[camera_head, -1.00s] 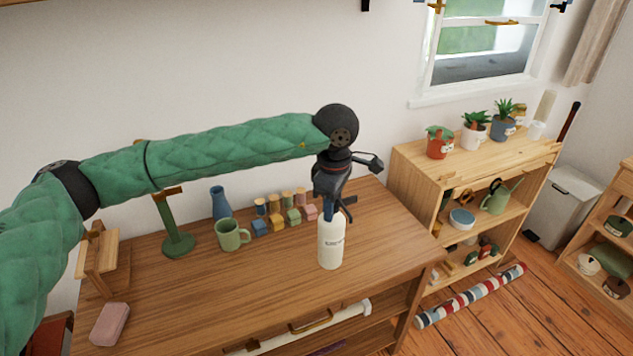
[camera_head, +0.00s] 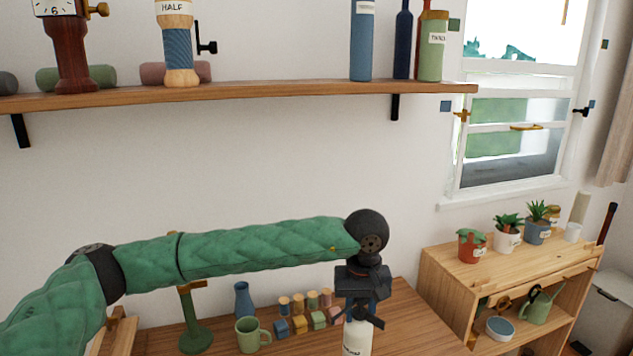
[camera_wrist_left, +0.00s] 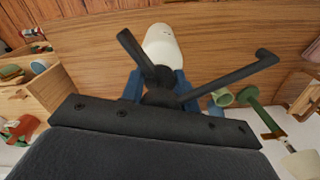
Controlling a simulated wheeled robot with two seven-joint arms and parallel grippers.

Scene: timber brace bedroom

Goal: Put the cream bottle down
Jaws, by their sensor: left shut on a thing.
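The cream bottle (camera_head: 357,339) is pale with dark lettering, at the bottom edge of the head view, upright over the wooden desk (camera_head: 420,325). My left gripper (camera_head: 359,316) is above it, shut on its top. The bottle's base is cut off in the head view, so I cannot tell there whether it touches the desk. In the left wrist view the bottle (camera_wrist_left: 163,45) shows beyond the dark gripper parts, with the wooden surface behind it. Its neck is hidden by the gripper. My right gripper is not in view.
Left of the bottle are several small coloured blocks (camera_head: 300,325), a green mug (camera_head: 250,336), a blue vase (camera_head: 243,300) and a green stand (camera_head: 192,335). A wall shelf (camera_head: 250,95) with bottles hangs above. A low shelf unit (camera_head: 450,262) with potted plants stands right.

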